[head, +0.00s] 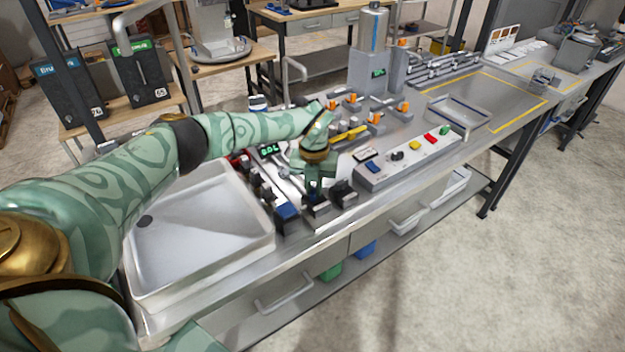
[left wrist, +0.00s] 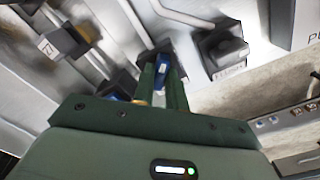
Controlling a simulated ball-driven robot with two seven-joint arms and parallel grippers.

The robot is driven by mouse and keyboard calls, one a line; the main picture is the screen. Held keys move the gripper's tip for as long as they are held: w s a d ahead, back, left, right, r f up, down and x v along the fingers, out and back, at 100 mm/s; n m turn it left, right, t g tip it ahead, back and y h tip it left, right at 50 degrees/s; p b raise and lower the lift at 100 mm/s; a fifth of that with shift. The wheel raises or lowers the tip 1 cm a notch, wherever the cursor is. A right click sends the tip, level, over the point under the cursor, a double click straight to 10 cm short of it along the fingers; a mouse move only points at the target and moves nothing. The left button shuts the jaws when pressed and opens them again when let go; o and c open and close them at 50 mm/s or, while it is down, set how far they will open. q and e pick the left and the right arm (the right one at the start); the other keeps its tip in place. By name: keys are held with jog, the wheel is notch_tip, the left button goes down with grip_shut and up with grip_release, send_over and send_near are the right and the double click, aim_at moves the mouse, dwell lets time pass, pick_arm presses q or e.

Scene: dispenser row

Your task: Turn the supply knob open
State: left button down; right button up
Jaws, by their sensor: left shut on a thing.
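My left gripper (head: 314,192) reaches down onto a row of dark knobs near the front edge of the steel bench. In the left wrist view its two green fingers (left wrist: 161,85) are shut on a small knob with a blue part (left wrist: 162,66), on a dark base. The fingers hide much of this knob, and I cannot tell its turn angle. I cannot read whether its label says supply. A separate dark knob (head: 343,192) stands just right of the gripper. A blue-topped dark block (head: 287,213) stands to the left. My right gripper is not in view.
A wide sink basin (head: 200,240) lies left of the knobs. A grey button panel (head: 410,155) stands to the right. Orange-tipped valves (head: 375,117) and a tall cylinder (head: 373,30) stand behind. A yellow-outlined tray area lies farther right.

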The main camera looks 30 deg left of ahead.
aim_at(314, 189)
pick_arm(q)
jog(key=n+p, duration=0.2)
jog(key=n, duration=0.1)
jog(key=n+p, duration=0.1)
jog(key=shift+r+n, duration=0.25)
jog(key=shift+n, duration=0.05)
jog(key=shift+w+f+n+p, duration=0.1)
jog(key=shift+n+p, duration=1)
jog(key=shift+n, duration=0.8)
jog(key=c, duration=1.4)
grip_release()
jog(key=shift+f, duration=0.1)
jog(key=shift+c, duration=0.2)
notch_tip(314, 189, up, 16)
jog(key=p, duration=0.2)
jog(key=shift+p, duration=0.3)
